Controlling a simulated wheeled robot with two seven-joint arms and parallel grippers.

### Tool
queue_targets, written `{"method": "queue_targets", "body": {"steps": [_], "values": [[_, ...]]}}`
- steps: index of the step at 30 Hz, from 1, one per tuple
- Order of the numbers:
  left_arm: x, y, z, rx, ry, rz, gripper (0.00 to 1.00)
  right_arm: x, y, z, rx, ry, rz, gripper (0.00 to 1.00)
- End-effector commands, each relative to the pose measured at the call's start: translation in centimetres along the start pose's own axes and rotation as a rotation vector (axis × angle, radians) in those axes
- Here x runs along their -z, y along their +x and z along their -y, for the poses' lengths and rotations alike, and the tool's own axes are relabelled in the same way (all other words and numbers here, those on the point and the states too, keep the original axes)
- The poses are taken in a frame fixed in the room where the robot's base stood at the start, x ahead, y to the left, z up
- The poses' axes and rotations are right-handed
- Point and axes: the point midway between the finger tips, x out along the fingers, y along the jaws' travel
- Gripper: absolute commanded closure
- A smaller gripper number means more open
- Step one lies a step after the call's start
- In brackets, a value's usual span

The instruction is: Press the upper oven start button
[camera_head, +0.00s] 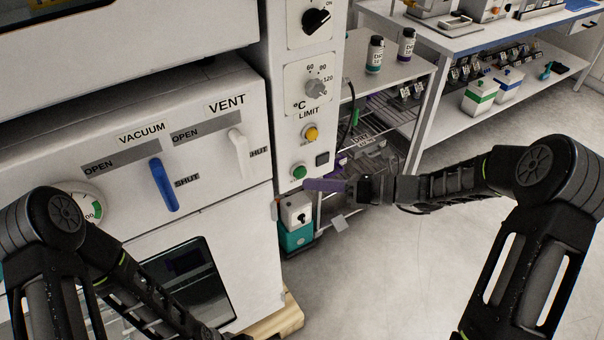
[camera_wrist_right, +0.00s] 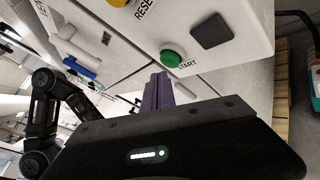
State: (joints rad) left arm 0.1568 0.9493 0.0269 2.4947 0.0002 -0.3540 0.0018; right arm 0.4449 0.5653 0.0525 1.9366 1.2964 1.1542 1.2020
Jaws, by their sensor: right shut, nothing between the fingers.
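The green start button (camera_head: 299,171) is on the white oven control panel, low down beside a dark square. It also shows in the right wrist view (camera_wrist_right: 172,58), marked START. My right gripper (camera_head: 308,184) is shut and empty, its purple fingertips just below and right of the button in the head view. In the right wrist view its fingers (camera_wrist_right: 158,80) point toward the button, and a gap seems to remain. I cannot tell the exact distance. My left arm shows at the lower left, but its gripper is not in view.
Above the button are a yellow reset button (camera_head: 310,133), a limit knob (camera_head: 316,88) and a black knob (camera_head: 317,20). A blue vacuum handle (camera_head: 164,184) and a white vent handle (camera_head: 238,153) stick out at left. A teal and white pump (camera_head: 295,236) stands below. Floor at right is clear.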

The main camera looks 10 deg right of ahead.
Motion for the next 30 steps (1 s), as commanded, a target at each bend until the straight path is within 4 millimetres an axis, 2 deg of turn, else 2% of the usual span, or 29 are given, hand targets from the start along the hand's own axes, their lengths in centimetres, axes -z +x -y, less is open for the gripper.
{"method": "queue_targets", "body": {"steps": [30], "values": [[0.0,-0.22,-0.08,0.0,0.0,0.0,0.39,-0.46,0.6,0.4,0.0,0.0,0.0,1.0]]}}
